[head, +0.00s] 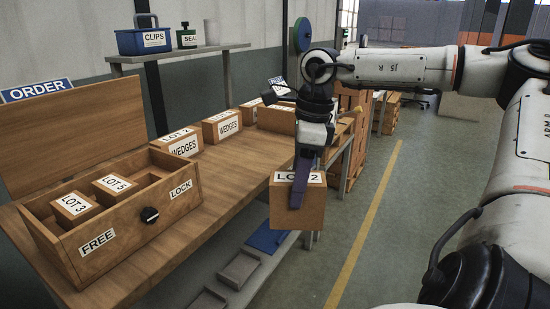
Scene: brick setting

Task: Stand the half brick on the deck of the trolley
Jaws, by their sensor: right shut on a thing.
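My right gripper (300,187) points down and is shut on a brown block labelled LOT 2 (311,211). One dark finger lies across the near face of this block. The block looks upright, in front of the bench's front edge in the picture; I cannot tell whether it touches anything. Nothing else in view is clearly a half brick, and this block is marked only LOT 2. I see no clear trolley; low grey trays (240,269) and a blue flat piece (267,237) lie below the bench edge. My left gripper is not in view.
A wooden bench (222,180) carries an open box (85,258) marked FREE and LOCK, holding LOT 3 (75,205) and LOT 5 (114,186) blocks. WEDGES boxes (222,127) line the back. A shelf (180,54) hangs above. Floor at right is open beyond my right arm.

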